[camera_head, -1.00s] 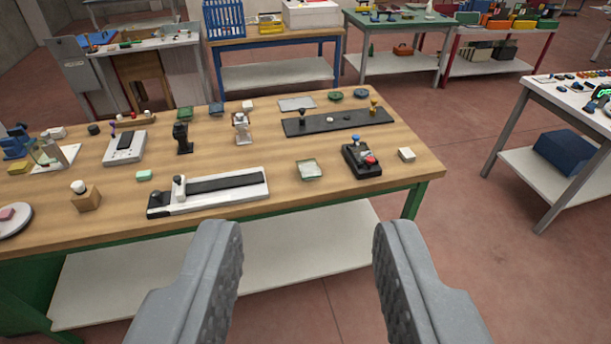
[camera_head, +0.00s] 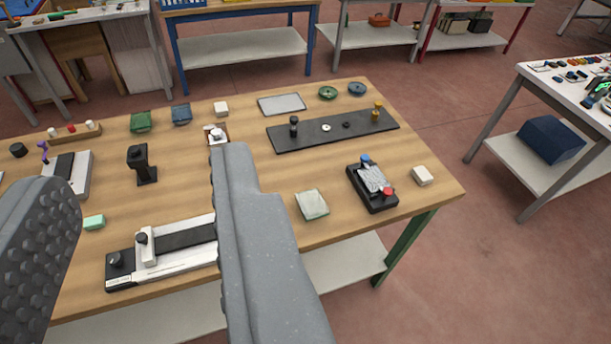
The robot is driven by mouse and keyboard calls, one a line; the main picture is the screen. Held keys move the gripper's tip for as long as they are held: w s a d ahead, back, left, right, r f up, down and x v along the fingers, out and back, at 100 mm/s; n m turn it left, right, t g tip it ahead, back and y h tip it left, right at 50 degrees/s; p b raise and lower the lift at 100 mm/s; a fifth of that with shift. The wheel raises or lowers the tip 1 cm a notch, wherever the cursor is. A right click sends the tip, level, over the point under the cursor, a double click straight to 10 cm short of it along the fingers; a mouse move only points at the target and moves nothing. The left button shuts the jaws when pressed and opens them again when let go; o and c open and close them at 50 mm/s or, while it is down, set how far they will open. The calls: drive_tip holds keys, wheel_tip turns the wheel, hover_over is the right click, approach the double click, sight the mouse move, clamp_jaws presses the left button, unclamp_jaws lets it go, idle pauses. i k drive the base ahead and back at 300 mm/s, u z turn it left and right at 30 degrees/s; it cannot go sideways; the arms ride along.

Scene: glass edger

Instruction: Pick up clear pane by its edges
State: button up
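A small square clear pane (camera_head: 312,204) with a pale greenish edge lies flat on the wooden bench top, near its front right part. My gripper (camera_head: 148,180) is open, with its two grey studded fingers wide apart and nothing between them. The fingers stand in the left and middle of the picture, nearer to the camera than the bench. The pane is to the right of the right finger, apart from it and in full view. The right finger hides part of the bench top and the end of a white and black slide tool.
Right of the pane is a black device (camera_head: 372,187) with blue and red knobs, then a white block (camera_head: 422,175). Behind is a long black plate (camera_head: 333,130) with knobs. The white and black slide tool (camera_head: 165,246) lies at front left. Bare wood surrounds the pane.

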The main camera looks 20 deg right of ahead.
sight(312, 204)
drive_tip(key=z, duration=0.35)
drive_tip(key=i, duration=0.9)
drive_tip(key=z, duration=0.65)
